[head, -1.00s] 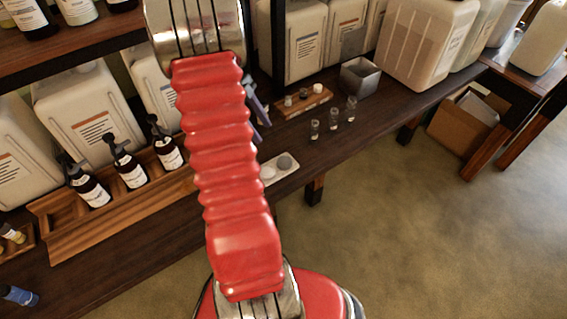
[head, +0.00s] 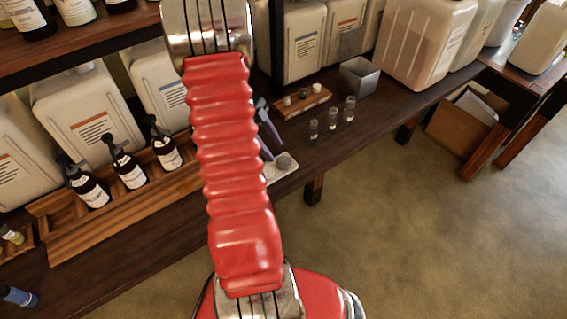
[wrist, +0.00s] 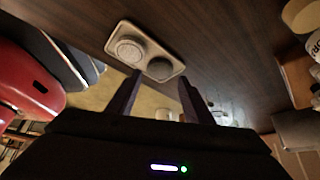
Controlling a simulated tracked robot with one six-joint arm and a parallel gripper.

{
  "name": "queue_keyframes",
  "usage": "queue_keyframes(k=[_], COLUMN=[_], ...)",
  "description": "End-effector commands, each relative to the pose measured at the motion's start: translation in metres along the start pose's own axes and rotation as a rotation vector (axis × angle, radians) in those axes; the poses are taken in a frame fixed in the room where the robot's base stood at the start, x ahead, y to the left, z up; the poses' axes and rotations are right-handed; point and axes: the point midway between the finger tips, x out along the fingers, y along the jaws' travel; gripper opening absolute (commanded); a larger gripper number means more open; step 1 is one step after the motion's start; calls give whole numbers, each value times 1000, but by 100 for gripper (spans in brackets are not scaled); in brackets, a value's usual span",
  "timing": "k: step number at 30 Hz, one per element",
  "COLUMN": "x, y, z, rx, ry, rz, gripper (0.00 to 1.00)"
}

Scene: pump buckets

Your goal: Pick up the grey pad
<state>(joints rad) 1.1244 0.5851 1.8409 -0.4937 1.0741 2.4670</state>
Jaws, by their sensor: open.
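The grey pad (head: 284,161) is a small round disc in a white tray (head: 283,174) on the dark wooden bench, just right of my red arm. The wrist view shows the tray (wrist: 118,28) with two round discs; the greyer one (wrist: 160,68) is nearer my fingers, beside a paler one (wrist: 130,48). My gripper (wrist: 159,80) is open and empty, its purple fingers pointing toward the tray. In the head view my gripper (head: 271,145) is just behind the tray, partly hidden by my arm. I cannot tell its exact height above the bench.
Several small glass vials (head: 332,118) stand right of the tray. A wooden rack (head: 60,222) with dark pump bottles is to the left. The bench's front edge is close to the tray.

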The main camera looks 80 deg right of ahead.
Motion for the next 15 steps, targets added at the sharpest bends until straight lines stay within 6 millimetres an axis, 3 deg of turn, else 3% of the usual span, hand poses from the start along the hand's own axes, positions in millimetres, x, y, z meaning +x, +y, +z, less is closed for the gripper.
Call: queue_keyframes(k=[10,15], x=[40,51], y=[1,0], z=[-2,-2], rx=[0,0], ry=[2,0], rz=[3,1], gripper=[47,47])
